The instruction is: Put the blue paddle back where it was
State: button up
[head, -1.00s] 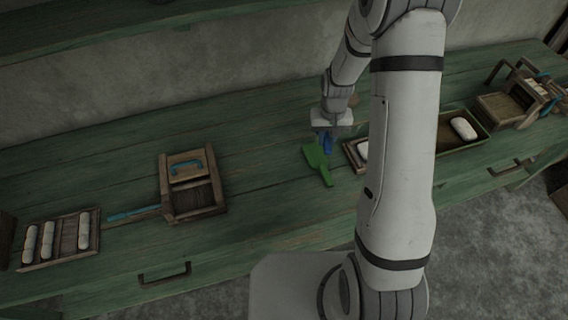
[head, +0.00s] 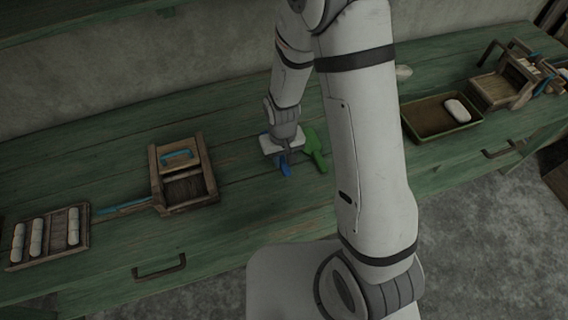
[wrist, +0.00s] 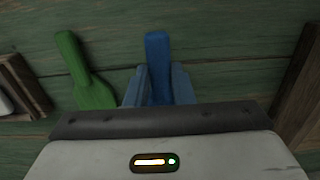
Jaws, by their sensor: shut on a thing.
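The blue paddle (head: 285,169) is in my gripper (head: 284,158), just left of the green paddle (head: 316,155) in the head view. In the wrist view, its handle (wrist: 158,58) stands out between the two blue-grey fingers of my gripper (wrist: 159,88), which are shut on it. Part of the paddle is hidden by the gripper. The green paddle (wrist: 82,72) lies apart from it on the green bench. I cannot tell whether the blue paddle touches the bench.
A wooden frame box with a blue handle (head: 206,197) stands left on the bench (head: 240,205). A rack with white rolls (head: 84,226) lies farther left. A tray with a white piece (head: 420,130) and a wooden device (head: 497,91) are right. Bench between frame box and paddle is clear.

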jog(key=shift+f, duration=1.85)
jog(key=shift+f, duration=0.15)
jog(key=o, duration=0.9)
jog(key=r, duration=0.6)
jog(key=r+b, duration=0.1)
jog(key=r, duration=0.5)
jog(key=shift+w+r, duration=0.2)
jog(key=shift+r, duration=0.15)
jog(key=s+d+r+m+t, duration=0.1)
jog(key=s+d+r, duration=0.3)
jog(key=r, duration=0.2)
jog(key=s+d+r+m+t, duration=0.1)
jog(key=s+d+r, duration=0.3)
jog(key=r, duration=0.2)
jog(key=s+d+r+m+t, duration=0.1)
jog(key=s+d+r, duration=0.3)
jog(key=r, duration=0.2)
jog(key=shift+s+d, duration=0.15)
jog(key=shift+d, duration=0.15)
